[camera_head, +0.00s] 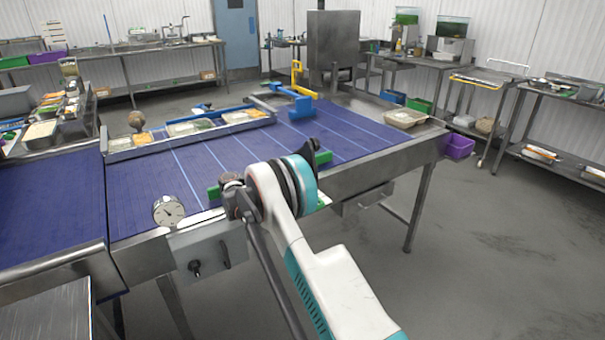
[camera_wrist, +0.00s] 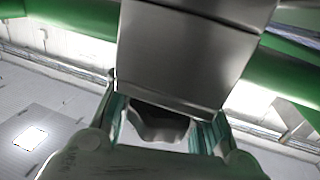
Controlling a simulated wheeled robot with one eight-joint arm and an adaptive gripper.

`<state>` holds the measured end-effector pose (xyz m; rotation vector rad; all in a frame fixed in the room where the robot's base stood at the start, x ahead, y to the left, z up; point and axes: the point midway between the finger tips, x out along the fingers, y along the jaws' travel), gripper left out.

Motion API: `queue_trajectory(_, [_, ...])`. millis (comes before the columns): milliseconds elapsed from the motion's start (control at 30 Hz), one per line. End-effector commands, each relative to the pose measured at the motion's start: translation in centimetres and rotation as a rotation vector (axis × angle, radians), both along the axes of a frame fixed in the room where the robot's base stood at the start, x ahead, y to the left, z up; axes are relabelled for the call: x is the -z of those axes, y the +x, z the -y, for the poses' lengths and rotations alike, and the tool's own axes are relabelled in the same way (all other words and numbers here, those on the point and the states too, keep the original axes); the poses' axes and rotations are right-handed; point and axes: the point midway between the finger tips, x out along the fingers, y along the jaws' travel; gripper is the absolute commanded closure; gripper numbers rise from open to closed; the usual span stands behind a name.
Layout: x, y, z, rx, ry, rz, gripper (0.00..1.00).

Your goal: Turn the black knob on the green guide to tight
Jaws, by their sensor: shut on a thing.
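The green guide (camera_wrist: 70,17) runs across the top of the wrist view as a green bar, with a grey metal block (camera_wrist: 178,55) in front of its middle. In the head view short ends of the green guide show left (camera_head: 214,192) and right (camera_head: 323,157) of my arm, at the belt's near edge. The black knob (camera_wrist: 158,122) shows dark below the block in the wrist view. My gripper (camera_wrist: 160,132) is shut on it, one finger on each side. In the head view my arm hides the knob and the fingers. The knob's tightness cannot be told.
A round dial (camera_head: 168,211) and a grey control box (camera_head: 208,252) are on the near side of the blue conveyor (camera_head: 140,195), left of my arm. A rail with food trays (camera_head: 190,130) lies along the far side. Open floor (camera_head: 500,260) is at right.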

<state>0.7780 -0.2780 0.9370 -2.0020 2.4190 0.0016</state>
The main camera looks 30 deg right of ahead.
Motion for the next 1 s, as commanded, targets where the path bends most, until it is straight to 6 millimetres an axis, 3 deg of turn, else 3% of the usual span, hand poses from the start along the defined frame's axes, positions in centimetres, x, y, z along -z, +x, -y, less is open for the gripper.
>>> queue_trajectory(33, [0.0, 0.2, -0.4, -0.007, 0.000, -0.001, 0.68])
queue_trajectory(100, [0.0, 0.2, -0.3, -0.006, 0.000, 0.000, 0.57])
queue_trajectory(467, [-0.3, 0.1, -0.1, -0.003, 0.000, 0.000, 0.57])
queue_trajectory(1000, [-8.7, 0.2, -0.2, -0.004, 0.000, 0.000, 0.57])
